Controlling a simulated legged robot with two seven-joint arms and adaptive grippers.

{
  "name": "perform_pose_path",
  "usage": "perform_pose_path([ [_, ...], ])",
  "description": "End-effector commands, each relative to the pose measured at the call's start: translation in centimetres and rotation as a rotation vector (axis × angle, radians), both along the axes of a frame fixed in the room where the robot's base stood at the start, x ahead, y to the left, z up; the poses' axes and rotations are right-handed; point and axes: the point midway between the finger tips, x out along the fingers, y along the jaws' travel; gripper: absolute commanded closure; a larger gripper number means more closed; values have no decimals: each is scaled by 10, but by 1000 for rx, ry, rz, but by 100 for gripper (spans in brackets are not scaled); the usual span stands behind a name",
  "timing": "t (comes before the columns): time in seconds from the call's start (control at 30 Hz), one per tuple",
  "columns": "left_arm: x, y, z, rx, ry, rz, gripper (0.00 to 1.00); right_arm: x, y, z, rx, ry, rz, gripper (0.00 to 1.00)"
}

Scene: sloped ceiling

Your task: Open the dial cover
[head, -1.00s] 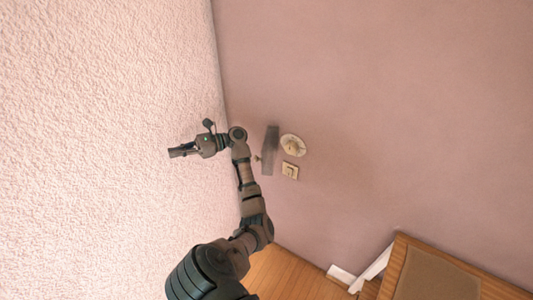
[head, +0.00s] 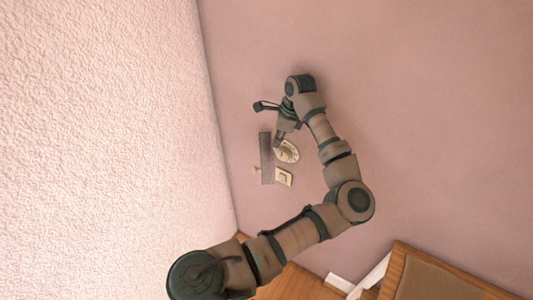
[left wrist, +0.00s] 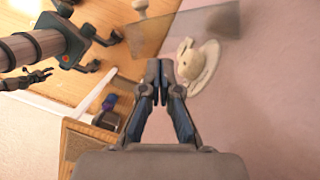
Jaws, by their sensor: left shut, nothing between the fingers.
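The dial cover is a thin, see-through grey panel (head: 267,157) with a small knob, standing out from the pink wall in the head view. In the left wrist view the panel (left wrist: 178,32) crosses the top, and its knob (left wrist: 140,7) shows. The round cream dial (head: 290,154) is on the wall to the panel's right; it also shows in the left wrist view (left wrist: 205,65). My left gripper (head: 279,141) is shut and empty, by the dial and the panel's upper end. It partly hides the dial; contact is unclear. A dark part, perhaps my right gripper (left wrist: 27,79), shows small at far left.
A cream switch plate (head: 285,178) sits below the dial. A textured pale sloped surface (head: 100,130) fills the left. A wooden piece of furniture (head: 398,268) stands at lower right. The wall right of my arm is clear.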

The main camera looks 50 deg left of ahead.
Motion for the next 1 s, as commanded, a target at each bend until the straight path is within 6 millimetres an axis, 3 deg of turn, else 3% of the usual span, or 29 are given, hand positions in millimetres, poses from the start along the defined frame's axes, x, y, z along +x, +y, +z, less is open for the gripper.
perform_pose_path([
  [0.17, -1, -2, -7, -8, -18, -9, 100, -4, -1, 0, -1, 0, 1, 60],
  [0.6, -14, 16, -93, -8, -13, -7, 100, -29, -6, 1, -5, 14, 5, 60],
  [0.8, -34, 37, -92, -7, -18, -5, 100, -27, -6, 11, -4, 8, 5, 60],
  [1.0, -41, 44, -93, -5, -16, -8, 100, -27, -6, 13, -4, 12, 5, 60],
])
